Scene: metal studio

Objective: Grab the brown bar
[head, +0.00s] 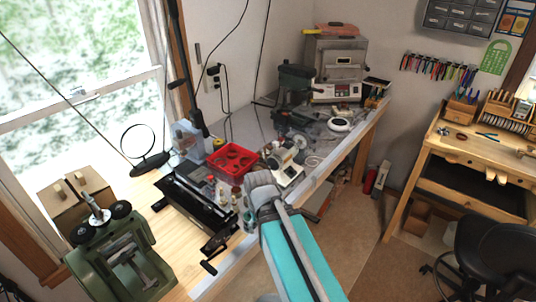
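I cannot pick out a brown bar for certain in the head view. Two small tan pieces (68,184) show at a brown box at the left, but they are too small to identify. My arm, teal with a grey joint, reaches up from the bottom middle in front of the workbench (334,163). The joint covers part of the bench's front edge. My gripper's fingers do not show, so whether it holds anything is hidden.
A red tray (232,160), a long black machine (194,208) with a crank and a green rolling mill (125,255) crowd the left side. A small furnace (336,68) stands at the back. A wooden desk (470,160) and black stool (492,245) are right; floor between is open.

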